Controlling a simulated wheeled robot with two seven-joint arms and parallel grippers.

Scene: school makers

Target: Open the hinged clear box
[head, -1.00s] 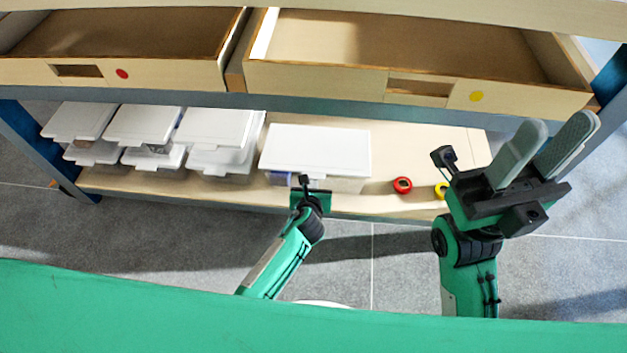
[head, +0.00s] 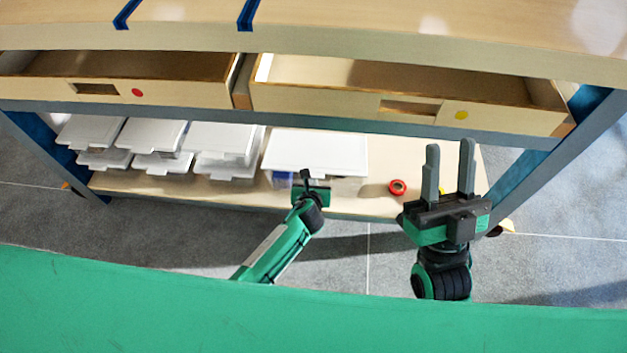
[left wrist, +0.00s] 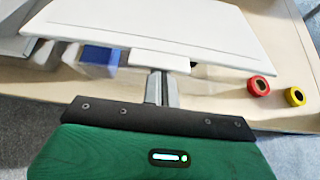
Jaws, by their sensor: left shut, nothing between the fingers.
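The clear box (head: 345,184) with a white lid (head: 318,152) stands on the lower shelf; its lid (left wrist: 150,30) fills the top of the left wrist view. Blue contents (left wrist: 98,56) show through its front wall. The lid looks closed or nearly so; I cannot tell if it is slightly raised. My left gripper (head: 309,178) is at the box's front edge. In the left wrist view its fingers (left wrist: 161,84) are together and empty, with tips at the lid's front tab (left wrist: 160,62); contact is unclear. My right gripper (head: 450,165) is open and empty, right of the box.
Several other white-lidded boxes (head: 146,134) stand stacked to the left. A red tape roll (head: 398,187) and a yellow roll (left wrist: 295,96) lie on the shelf (head: 235,193) to the right. Two open drawers (head: 420,85) overhang the shelf.

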